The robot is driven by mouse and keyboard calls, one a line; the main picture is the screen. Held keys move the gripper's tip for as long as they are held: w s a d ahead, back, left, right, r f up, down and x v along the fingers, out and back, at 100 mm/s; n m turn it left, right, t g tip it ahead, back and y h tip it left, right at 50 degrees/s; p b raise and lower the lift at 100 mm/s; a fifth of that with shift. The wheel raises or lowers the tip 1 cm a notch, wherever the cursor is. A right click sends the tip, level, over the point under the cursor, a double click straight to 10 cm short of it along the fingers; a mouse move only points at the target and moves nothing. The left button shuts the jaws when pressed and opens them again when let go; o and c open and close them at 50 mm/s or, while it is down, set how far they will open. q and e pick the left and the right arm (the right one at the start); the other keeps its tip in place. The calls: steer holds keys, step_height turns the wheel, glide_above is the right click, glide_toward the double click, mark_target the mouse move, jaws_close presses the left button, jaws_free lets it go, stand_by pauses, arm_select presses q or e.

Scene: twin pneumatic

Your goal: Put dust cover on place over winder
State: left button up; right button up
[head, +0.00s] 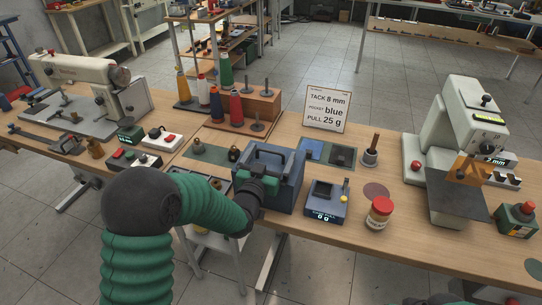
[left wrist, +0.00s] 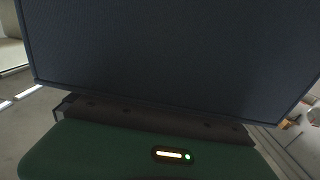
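The dust cover appears to be a dark blue-grey box (head: 287,191) with a dark handle on top, upright at the bench's front edge. I cannot tell whether it rests on the bench or is slightly raised. My left gripper (head: 262,186) is against its near left side, just below the handle. In the left wrist view a large flat dark blue panel (left wrist: 170,55) fills the upper picture, close to the green gripper body. The fingertips are hidden, so their grip is unclear. No winder is clearly identifiable; one may be hidden by the cover. My right gripper does not show.
Thread spools (head: 236,108) stand behind. A sign (head: 326,109) stands at the back.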

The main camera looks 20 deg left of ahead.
arm_select(q)
steer(key=s, duration=1.2)
steer(key=s+f+g, duration=1)
steer(key=f, duration=0.2)
steer(key=s+f+g, duration=0.2)
steer(key=s+g, duration=0.3)
steer(key=s, duration=0.5)
steer(key=shift+a+f+y, duration=0.15)
steer(key=shift+a+y, duration=0.1)
steer(key=shift+y, duration=0.05)
step_height(320, 180, up, 15)
steer(key=p, duration=1.4)
steer(key=shift+f+p, duration=0.15)
steer(key=shift+p, duration=0.25)
steer(key=shift+w, duration=0.1)
